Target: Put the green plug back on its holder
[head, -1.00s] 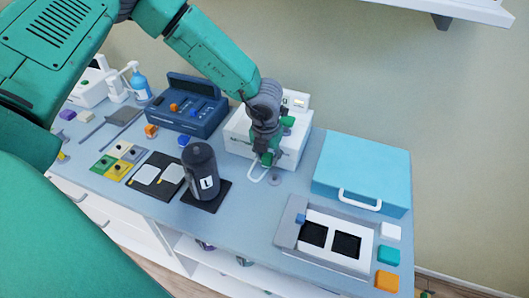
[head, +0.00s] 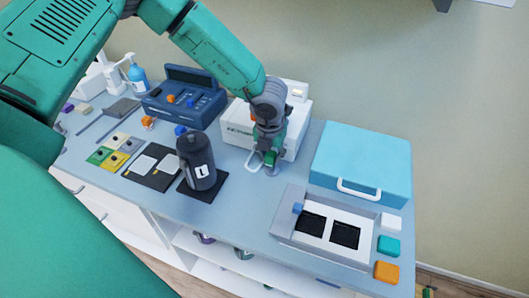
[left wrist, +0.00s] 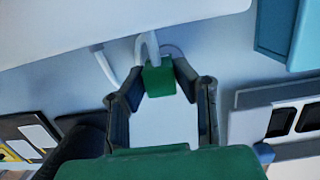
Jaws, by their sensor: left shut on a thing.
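My left gripper (head: 268,160) is in front of the white machine, low over the table. It is shut on the green plug (left wrist: 158,80), which shows between its fingertips in the left wrist view. A white cable (left wrist: 150,46) runs from the plug; its loop also shows beside the gripper in the head view (head: 252,165). A small round grey piece (head: 272,171), perhaps the holder, is just below the fingertips. Its rim (left wrist: 174,49) shows behind the plug in the wrist view. I cannot tell whether the plug touches it. My right gripper is not in view.
The white machine (head: 238,128) stands close behind the gripper. A light-blue case (head: 360,160) and a grey-white tray unit (head: 328,250) are to the right. A black bottle (head: 197,163) on a dark mat (head: 190,191) is to the left. Bare table lies in front.

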